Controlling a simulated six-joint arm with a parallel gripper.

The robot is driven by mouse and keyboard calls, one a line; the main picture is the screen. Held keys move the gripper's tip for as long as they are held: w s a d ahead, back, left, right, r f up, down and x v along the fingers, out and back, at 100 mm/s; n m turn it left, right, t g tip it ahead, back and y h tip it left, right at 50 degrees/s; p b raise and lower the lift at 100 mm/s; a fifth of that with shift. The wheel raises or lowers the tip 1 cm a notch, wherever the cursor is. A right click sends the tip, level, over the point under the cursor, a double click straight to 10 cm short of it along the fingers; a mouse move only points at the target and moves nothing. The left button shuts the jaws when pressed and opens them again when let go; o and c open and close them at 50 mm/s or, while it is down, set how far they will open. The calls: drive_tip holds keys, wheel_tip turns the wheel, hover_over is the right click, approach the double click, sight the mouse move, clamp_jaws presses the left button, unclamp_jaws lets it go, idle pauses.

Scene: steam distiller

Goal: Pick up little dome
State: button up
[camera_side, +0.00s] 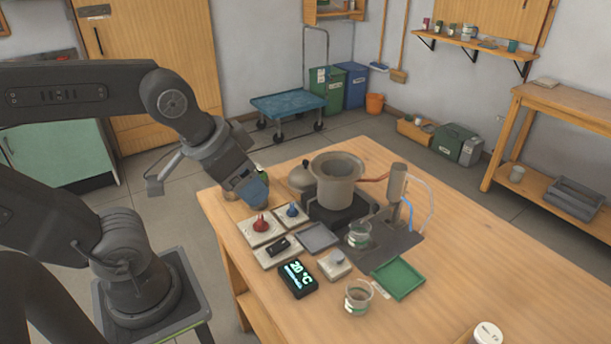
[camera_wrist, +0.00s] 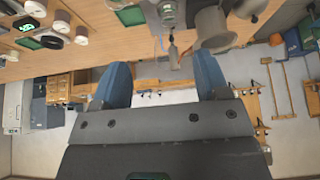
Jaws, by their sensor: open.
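The little dome (camera_side: 301,177) looks like a small grey-brown rounded lid. It sits on the table just left of the wide pot (camera_side: 337,178) in the side view. In the wrist view a grey rounded piece, likely the dome (camera_wrist: 249,9), shows at the top edge beside the pot (camera_wrist: 214,28). My gripper (camera_side: 254,196) hangs over the table's left part, left of the dome and apart from it. In the wrist view my gripper (camera_wrist: 162,78) has its two blue fingers spread wide with nothing between them.
Red (camera_side: 261,225) and blue (camera_side: 291,212) knobs on pale bases stand near my gripper. A lit display (camera_side: 298,280), a grey tray (camera_side: 318,238), a green tray (camera_side: 398,279) and glass beakers (camera_side: 358,297) lie nearer. A metal column with tubing (camera_side: 397,187) stands right of the pot.

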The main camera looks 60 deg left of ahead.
drive_tip(key=o, duration=0.3)
drive_tip(key=n+y, duration=0.4)
drive_tip(key=n, duration=0.7)
hover_over(303, 162)
drive_tip(key=s+d, duration=0.4)
drive_tip(key=s, duration=0.1)
wheel_tip(303, 162, down, 11)
drive_tip(key=shift+g, duration=0.3)
drive_tip(key=x, duration=0.9)
drive_tip(key=shift+s+a+f, duration=0.1)
drive_tip(key=shift+s+f, duration=0.05)
drive_tip(key=shift+s, duration=0.05)
drive_tip(key=shift+s+x, duration=0.2)
drive_tip(key=shift+x, duration=2.7)
